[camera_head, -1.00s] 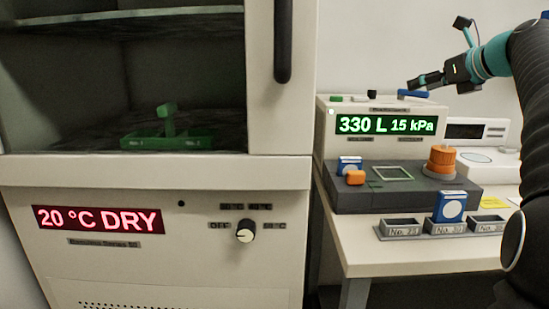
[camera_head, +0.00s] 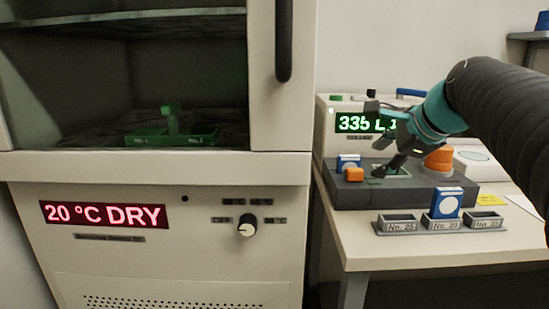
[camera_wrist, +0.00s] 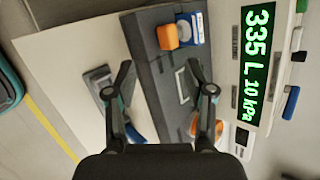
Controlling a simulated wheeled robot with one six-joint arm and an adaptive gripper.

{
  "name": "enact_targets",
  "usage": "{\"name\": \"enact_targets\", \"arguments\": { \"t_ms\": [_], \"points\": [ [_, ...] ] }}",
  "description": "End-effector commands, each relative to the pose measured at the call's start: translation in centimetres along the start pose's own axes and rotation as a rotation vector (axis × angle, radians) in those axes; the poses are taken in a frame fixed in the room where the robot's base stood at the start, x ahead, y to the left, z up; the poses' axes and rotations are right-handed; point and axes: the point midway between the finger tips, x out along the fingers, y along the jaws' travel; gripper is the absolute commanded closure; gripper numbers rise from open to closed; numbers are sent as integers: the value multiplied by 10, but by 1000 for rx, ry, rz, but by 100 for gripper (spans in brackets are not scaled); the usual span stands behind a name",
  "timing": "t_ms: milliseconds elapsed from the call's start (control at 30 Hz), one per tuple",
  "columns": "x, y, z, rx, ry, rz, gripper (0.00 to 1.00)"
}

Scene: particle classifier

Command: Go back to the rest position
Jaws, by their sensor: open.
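My gripper (camera_head: 380,172) is open and empty in the head view, low in front of the particle classifier's green display (camera_head: 352,122). Its two spread fingers also show in the wrist view (camera_wrist: 168,82), over the dark grey base (camera_wrist: 150,62) with its pale square frame (camera_wrist: 182,86). My arm comes in from the right and partly hides the display. The wrist view reads 335 L 10 kPa on that display (camera_wrist: 256,68).
An orange block (camera_head: 354,174), a blue-and-white piece (camera_head: 348,161) and an orange knob (camera_head: 439,158) sit on the base. Labelled bins (camera_head: 397,218) stand in front, with a blue-and-white box (camera_head: 446,203) at the middle one. A drying oven (camera_head: 180,235) stands left, a green tray (camera_head: 185,137) inside.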

Motion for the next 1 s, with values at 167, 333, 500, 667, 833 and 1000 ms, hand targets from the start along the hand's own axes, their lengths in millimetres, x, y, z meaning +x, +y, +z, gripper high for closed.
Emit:
{"name": "enact_targets", "arguments": {
  "t_ms": [167, 333, 500, 667, 833, 1000],
  "points": [
    [6, 103, 16, -495, 52, 122, 46],
    [11, 200, 13, -983, 62, 243, 46],
    [16, 277, 1, -1393, 39, 346, 46],
    [20, 320, -10, -1639, 12, 407, 46],
    [22, 333, -14, -1717, 2, 427, 46],
    [22, 333, -14, -1715, 1, 427, 46]
  ]
}}
